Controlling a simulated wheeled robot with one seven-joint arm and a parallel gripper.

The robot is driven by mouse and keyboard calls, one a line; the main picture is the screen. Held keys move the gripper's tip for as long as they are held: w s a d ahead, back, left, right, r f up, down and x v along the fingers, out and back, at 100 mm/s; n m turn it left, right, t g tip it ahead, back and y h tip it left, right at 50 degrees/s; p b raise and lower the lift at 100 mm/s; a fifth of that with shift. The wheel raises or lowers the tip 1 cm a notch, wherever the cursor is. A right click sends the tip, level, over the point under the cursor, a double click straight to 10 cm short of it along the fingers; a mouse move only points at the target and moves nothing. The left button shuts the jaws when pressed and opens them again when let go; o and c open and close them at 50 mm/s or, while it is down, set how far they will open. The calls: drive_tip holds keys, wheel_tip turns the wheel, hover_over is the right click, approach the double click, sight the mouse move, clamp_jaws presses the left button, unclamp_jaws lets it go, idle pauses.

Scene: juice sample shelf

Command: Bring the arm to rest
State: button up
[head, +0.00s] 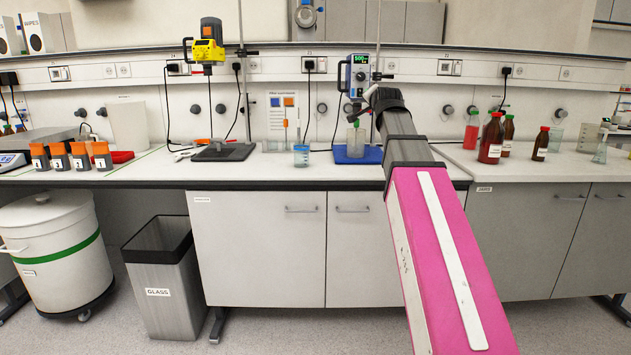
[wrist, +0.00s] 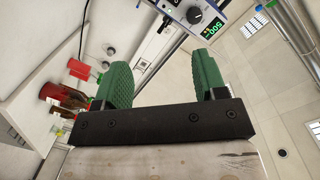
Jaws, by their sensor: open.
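My arm reaches out over the bench (head: 130,180) in the head view, toward the stirrer with the lit display (head: 358,75). My gripper shows in the wrist view (wrist: 163,80), with two green pads held apart and nothing between them. In the head view the arm's end hides most of the gripper. The stirrer's display also shows in the wrist view (wrist: 209,32), beyond the pads.
A yellow stirrer (head: 208,45) stands on the left, with a beaker (head: 301,155) to its right. Orange-capped jars (head: 80,155) stand far left. A glass bin (head: 165,290) is on the floor.

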drive_tip(key=s+f+n+g, duration=0.2)
drive_tip(key=s+f+g, duration=0.15)
drive_tip(key=f, duration=1.45)
drive_tip(key=s+f+n+g, duration=0.2)
drive_tip(key=f+g, duration=0.2)
drive_tip(key=f, duration=1.3)
drive_tip(key=s+f+n+g, duration=0.2)
drive_tip(key=s+f+g, duration=0.2)
drive_tip(key=s+f, duration=0.7)
drive_tip(key=s+f+n+g, duration=0.3)
drive_tip(key=s+f, duration=0.7)
drive_tip(key=f, duration=0.7)
drive_tip(key=shift+s+a+g, duration=0.2)
drive_tip(key=shift+s+g, duration=0.2)
drive_tip(key=shift+g, duration=0.75)
